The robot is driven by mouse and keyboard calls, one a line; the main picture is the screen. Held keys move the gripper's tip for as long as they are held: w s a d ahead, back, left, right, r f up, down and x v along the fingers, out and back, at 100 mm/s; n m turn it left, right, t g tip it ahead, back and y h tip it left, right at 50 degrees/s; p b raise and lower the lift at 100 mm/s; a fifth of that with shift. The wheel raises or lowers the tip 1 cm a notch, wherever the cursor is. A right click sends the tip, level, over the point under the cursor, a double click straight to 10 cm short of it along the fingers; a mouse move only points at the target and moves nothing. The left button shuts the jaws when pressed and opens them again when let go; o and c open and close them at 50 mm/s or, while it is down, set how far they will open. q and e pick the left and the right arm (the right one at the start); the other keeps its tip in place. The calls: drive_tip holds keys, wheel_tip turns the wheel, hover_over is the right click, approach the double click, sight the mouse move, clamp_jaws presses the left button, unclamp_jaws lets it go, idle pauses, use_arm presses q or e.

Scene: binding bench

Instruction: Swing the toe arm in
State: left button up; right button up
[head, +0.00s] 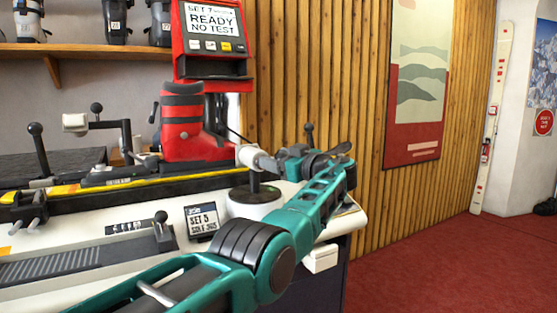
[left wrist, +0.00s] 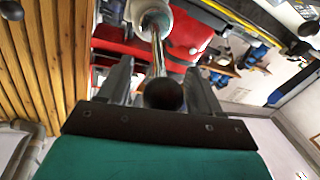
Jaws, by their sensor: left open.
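The toe arm shows in the head view as a white roller (head: 247,155) on a dark post above a round base (head: 255,203), at the right end of the bench, right of the red boot's toe. In the left wrist view the white roller (left wrist: 150,14) has a metal rod ending in a black ball knob (left wrist: 164,94). My left gripper (head: 277,160) is beside the roller. In the left wrist view its two fingers (left wrist: 160,85) stand open on either side of the rod and knob, with gaps showing. The arm hides part of the base. My right gripper is not in view.
The red boot (head: 184,120) stands on the bench fixture, below a red tester (head: 212,45) reading "READY NO TEST". A small card (head: 201,221) reads "SET 5". Another lever with a white roller (head: 75,122) is at left. Red carpet (head: 430,250) is clear at right.

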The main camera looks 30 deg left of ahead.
use_arm(q)
drive_tip(key=shift+d, duration=0.1)
drive_tip(key=shift+s+d, duration=0.25)
drive_tip(key=shift+d, duration=0.35)
drive_tip(key=p+v, duration=0.1)
drive_tip(key=v, duration=1)
drive_tip(key=shift+p, duration=0.3)
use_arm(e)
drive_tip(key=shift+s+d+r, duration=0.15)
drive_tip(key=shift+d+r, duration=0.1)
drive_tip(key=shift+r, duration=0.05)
use_arm(q)
drive_tip(key=shift+s+d, duration=0.1)
drive_tip(key=shift+d, duration=0.05)
